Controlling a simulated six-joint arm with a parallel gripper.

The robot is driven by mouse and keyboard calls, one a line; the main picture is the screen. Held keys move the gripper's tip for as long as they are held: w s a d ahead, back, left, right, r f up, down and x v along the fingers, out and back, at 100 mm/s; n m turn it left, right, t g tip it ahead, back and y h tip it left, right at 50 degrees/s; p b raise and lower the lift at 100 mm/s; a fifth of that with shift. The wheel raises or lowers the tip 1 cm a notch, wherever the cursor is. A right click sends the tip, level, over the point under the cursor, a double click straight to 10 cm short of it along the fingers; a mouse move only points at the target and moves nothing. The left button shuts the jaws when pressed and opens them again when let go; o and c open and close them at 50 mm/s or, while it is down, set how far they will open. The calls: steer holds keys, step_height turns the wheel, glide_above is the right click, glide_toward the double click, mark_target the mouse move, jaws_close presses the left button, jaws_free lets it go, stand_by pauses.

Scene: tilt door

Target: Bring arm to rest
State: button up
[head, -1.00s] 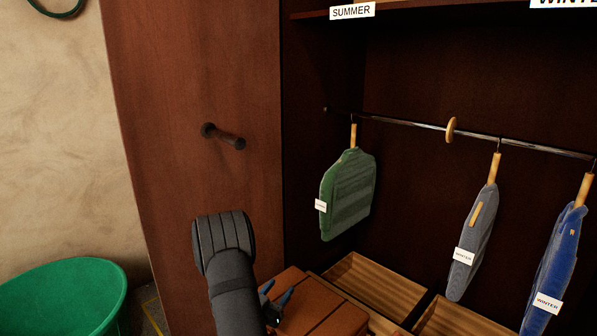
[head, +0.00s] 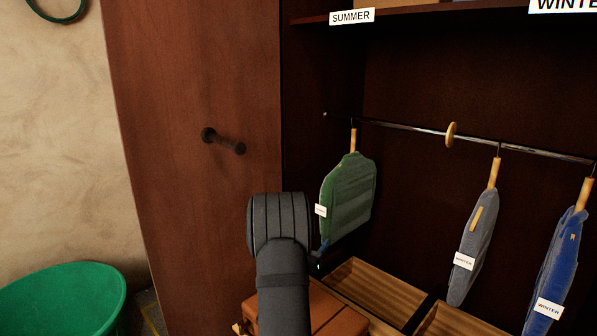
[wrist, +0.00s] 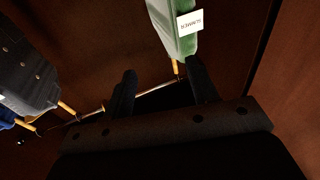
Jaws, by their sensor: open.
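My gripper (wrist: 162,88) is open and empty in the wrist view, its two dark fingers apart. The green garment (wrist: 172,22) with a SUMMER tag hangs just beyond the fingers, and I cannot tell whether they touch it. In the head view my arm rises at the lower middle, in front of the wardrobe, and hides most of the gripper. The green garment (head: 348,195) hangs on the rail just right of my arm. The wardrobe door (head: 190,190) stands open at the left with a dark handle (head: 223,141).
A grey garment (head: 473,245) and a blue garment (head: 555,260) with WINTER tags hang further right on the metal rail (head: 410,128). Wooden trays (head: 375,295) and a brown box (head: 335,315) lie below. A green tub (head: 60,300) stands at the lower left.

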steer(key=w+d+g, duration=0.1)
steer(key=w+d, duration=0.9)
steer(key=shift+r+y, duration=0.35)
steer(key=shift+y, duration=0.05)
steer(key=shift+w, duration=0.1)
steer(key=shift+c, duration=0.3)
stand_by(0.8)
